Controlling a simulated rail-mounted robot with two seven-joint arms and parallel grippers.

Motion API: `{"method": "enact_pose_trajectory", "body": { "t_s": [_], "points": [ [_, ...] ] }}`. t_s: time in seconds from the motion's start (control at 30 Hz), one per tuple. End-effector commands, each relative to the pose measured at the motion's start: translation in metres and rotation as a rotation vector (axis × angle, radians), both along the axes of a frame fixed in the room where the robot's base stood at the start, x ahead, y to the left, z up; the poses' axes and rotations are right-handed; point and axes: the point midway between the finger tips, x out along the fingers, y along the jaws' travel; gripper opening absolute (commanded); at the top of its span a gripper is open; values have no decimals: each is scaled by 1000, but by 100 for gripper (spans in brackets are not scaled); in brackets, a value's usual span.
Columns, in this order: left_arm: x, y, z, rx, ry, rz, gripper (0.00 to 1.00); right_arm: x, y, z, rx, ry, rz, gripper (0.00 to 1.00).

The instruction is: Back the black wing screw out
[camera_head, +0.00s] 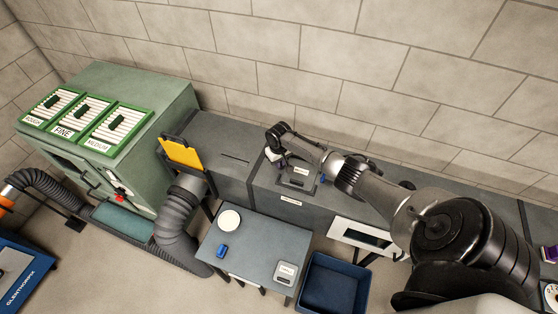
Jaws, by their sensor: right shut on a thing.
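My right arm reaches in from the right, and its gripper (274,156) is at the left end of a small dark hatch (299,173) on top of the grey duct. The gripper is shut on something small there. By its place at the hatch this is the black wing screw, but the fingers and wrist hide it, so its turn and height cannot be told. The hatch lies flat on the duct and bears a small pale label. My left gripper is not in view.
The grey duct (225,137) runs along the block wall. A yellow plate (181,153) stands upright in it. In front are a grey table (250,250) with a white disc (229,220) and blue object (221,252), and a blue bin (333,285). A green filter cabinet (160,105) stands left.

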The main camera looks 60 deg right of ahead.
Motion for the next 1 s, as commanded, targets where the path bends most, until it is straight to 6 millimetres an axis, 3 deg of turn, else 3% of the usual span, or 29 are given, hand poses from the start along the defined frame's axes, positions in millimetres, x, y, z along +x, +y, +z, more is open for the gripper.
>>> {"method": "enact_pose_trajectory", "body": {
  "t_s": [1.0],
  "points": [
    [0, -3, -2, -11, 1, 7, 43, 0, -1, -1, -1, 0, 967, 0]
  ]
}}
